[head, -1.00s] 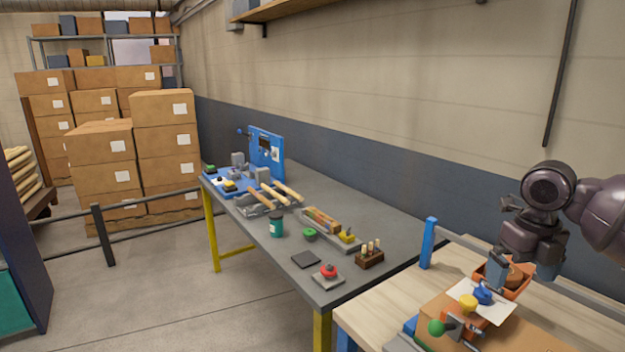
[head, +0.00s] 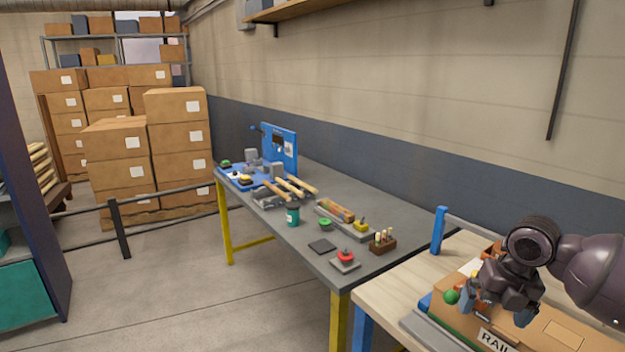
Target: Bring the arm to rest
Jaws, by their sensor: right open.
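My right arm comes in from the right edge. A green knob (head: 451,297) shows just left of the gripper. I cannot tell whether the fingers touch the box. My left gripper is not in view.
A grey workbench (head: 300,252) to the left holds a blue machine (head: 280,147), a red button (head: 345,258), a green-lidded cup (head: 292,214) and a peg block (head: 383,243). A blue post (head: 439,229) stands at the wooden table's back corner.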

